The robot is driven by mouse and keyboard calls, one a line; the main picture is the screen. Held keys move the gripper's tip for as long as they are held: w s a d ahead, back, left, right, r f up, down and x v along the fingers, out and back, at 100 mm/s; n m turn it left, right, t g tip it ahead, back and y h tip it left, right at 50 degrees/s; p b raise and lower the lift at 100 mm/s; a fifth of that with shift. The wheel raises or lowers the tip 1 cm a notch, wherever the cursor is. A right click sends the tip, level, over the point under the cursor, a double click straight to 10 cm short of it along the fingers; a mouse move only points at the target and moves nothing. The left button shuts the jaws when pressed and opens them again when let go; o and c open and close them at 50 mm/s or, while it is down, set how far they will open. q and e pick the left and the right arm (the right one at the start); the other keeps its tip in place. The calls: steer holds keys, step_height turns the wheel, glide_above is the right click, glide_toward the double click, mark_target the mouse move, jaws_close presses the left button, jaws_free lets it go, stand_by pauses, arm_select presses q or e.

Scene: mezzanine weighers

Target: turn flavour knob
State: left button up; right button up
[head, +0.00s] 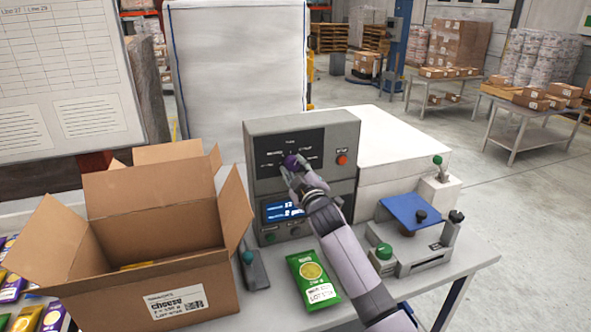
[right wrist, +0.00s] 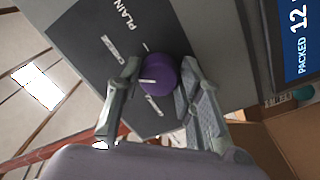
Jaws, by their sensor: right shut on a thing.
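The purple flavour knob (head: 291,161) sits on the dark upper panel of a grey control box (head: 262,134). My right gripper (head: 288,174) is at the panel with its fingers around the knob. In the right wrist view the knob (right wrist: 160,76) lies between the two fingers of my right gripper (right wrist: 158,72), one on each side. A white pointer line shows on the knob. The label "PLAIN" reads near it on the panel; other labels are partly hidden or too small to read. My left gripper is not in view.
A red button (head: 342,160) is right of the knob, and a blue display (head: 284,210) is below. An open cheese carton (head: 150,280) stands left of the box. A green packet (head: 313,281) lies in front. A device with a blue plate (head: 405,208) stands right.

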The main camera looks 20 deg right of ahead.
steer(key=shift+f+m, duration=0.1)
steer(key=shift+m, duration=1.2)
steer(key=o, duration=1.2)
steer(key=shift+c, duration=0.2)
steer(key=shift+s, duration=0.1)
steer(key=s, duration=1.1)
steer(key=shift+s+f, duration=0.15)
steer(key=shift+s, duration=0.25)
